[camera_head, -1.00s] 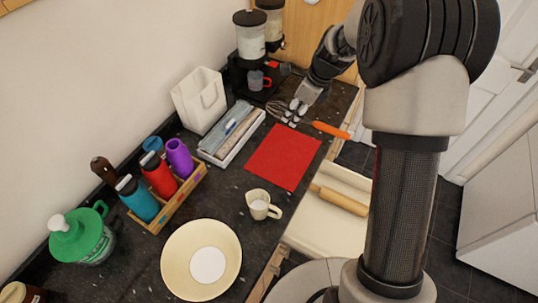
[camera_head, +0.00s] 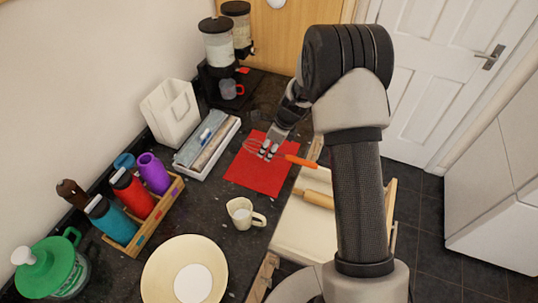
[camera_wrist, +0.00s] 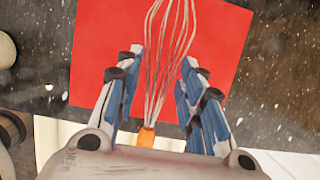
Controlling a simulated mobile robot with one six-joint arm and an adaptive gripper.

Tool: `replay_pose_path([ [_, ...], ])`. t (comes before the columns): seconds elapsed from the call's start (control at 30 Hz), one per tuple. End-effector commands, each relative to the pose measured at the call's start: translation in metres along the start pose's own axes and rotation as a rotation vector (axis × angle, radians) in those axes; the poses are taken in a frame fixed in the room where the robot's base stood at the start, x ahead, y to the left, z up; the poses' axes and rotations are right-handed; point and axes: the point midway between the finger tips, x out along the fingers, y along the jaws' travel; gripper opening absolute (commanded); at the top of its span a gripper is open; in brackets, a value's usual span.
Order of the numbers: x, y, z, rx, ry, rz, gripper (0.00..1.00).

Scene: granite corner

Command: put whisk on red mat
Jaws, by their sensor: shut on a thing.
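The whisk has an orange handle (camera_head: 301,161) and thin wire loops (camera_head: 252,146). My gripper (camera_head: 269,151) is shut on the whisk near where the wires meet the handle. In the wrist view the wires (camera_wrist: 172,45) run up between the fingers (camera_wrist: 160,88), and only a short piece of orange handle shows. The red mat (camera_head: 250,175) lies flat on the dark counter beneath the whisk and gripper. The handle reaches past the mat's right edge in the head view. I cannot tell whether the whisk touches the mat.
A cream pitcher (camera_head: 241,213) stands in front of the mat. A tray of boxes (camera_head: 207,146) lies to its left. A rolling pin (camera_head: 317,199) lies to its right, below the counter edge. A cream plate (camera_head: 160,265) and a bottle crate (camera_head: 155,222) are nearer.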

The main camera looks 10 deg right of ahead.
Motion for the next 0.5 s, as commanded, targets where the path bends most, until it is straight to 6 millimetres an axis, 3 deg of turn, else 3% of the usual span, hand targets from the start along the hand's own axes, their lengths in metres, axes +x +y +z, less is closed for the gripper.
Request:
replay_pose_path([
  [0.2,0.032,0.0,-0.011,0.002,0.001,0.001,0.12],
  [0.5,0.033,0.0,-0.011,0.001,0.0,0.0,0.12],
])
